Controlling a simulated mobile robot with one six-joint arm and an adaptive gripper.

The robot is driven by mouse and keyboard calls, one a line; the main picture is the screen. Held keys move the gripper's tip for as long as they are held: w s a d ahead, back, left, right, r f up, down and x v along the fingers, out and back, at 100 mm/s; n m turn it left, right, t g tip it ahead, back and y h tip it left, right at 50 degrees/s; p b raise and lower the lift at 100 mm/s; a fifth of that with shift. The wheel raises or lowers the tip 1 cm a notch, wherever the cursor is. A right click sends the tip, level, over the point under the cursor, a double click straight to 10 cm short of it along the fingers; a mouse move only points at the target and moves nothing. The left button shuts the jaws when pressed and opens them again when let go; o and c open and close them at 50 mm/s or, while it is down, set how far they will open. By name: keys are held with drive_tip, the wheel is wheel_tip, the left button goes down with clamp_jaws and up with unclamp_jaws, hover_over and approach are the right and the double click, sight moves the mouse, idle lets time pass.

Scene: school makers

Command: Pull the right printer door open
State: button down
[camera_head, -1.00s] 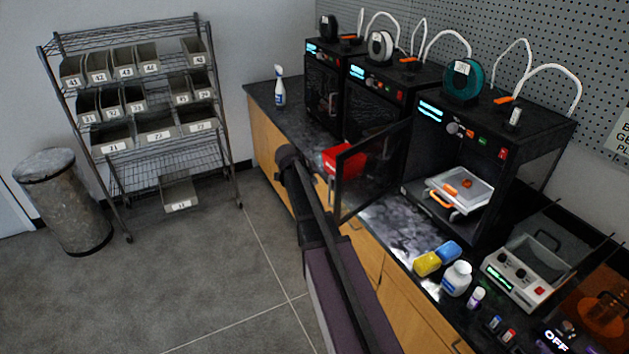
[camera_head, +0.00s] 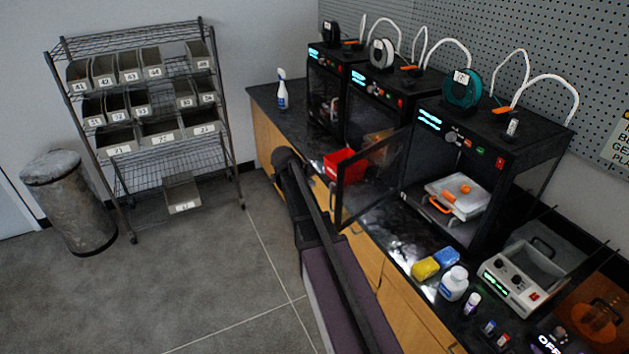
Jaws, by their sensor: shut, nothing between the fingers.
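The right printer (camera_head: 545,135) is a black box on the counter with a teal spool on top. Its dark, see-through door (camera_head: 372,178) stands wide open, swung out to the left past the counter's front edge. The opening is clear and shows a pale print bed (camera_head: 458,196) with a small orange print and an orange handle. My arm rises from the bottom of the picture to the left of the door, its bend near the door's outer edge. I cannot make out my gripper or its fingers.
Two more black printers, the middle one (camera_head: 385,88) and the left one (camera_head: 326,75), stand farther back. A red bin (camera_head: 340,163) sits behind the door. Bottles, sponges and a grey machine (camera_head: 522,278) crowd the right counter. The floor at left is open before a wire rack (camera_head: 120,45).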

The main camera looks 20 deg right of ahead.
drive_tip(key=shift+s+p+v, duration=0.15)
drive_tip(key=shift+p+v, duration=0.7)
drive_tip(key=shift+v, duration=0.45)
drive_tip(key=shift+s+p+v, duration=0.1)
drive_tip(key=shift+p+v, duration=0.75)
drive_tip(key=shift+v, duration=0.4)
drive_tip(key=shift+d, duration=0.1)
drive_tip(key=c, duration=0.7)
unclamp_jaws()
drive_tip(key=shift+s, duration=0.15)
drive_tip(key=s+a+f+n+g+y, duration=0.1)
drive_tip(key=s+a+f+n+y, duration=0.1)
drive_tip(key=s+a+n, duration=0.7)
drive_tip(key=s+a+f+n+g+y, duration=0.1)
drive_tip(key=s+a+n+y, duration=0.3)
drive_tip(key=s+a+n, duration=0.5)
drive_tip(key=shift+s+f+n+g+y, duration=0.4)
drive_tip(key=shift+s+f+n, duration=0.25)
drive_tip(key=shift+s+n, duration=1.75)
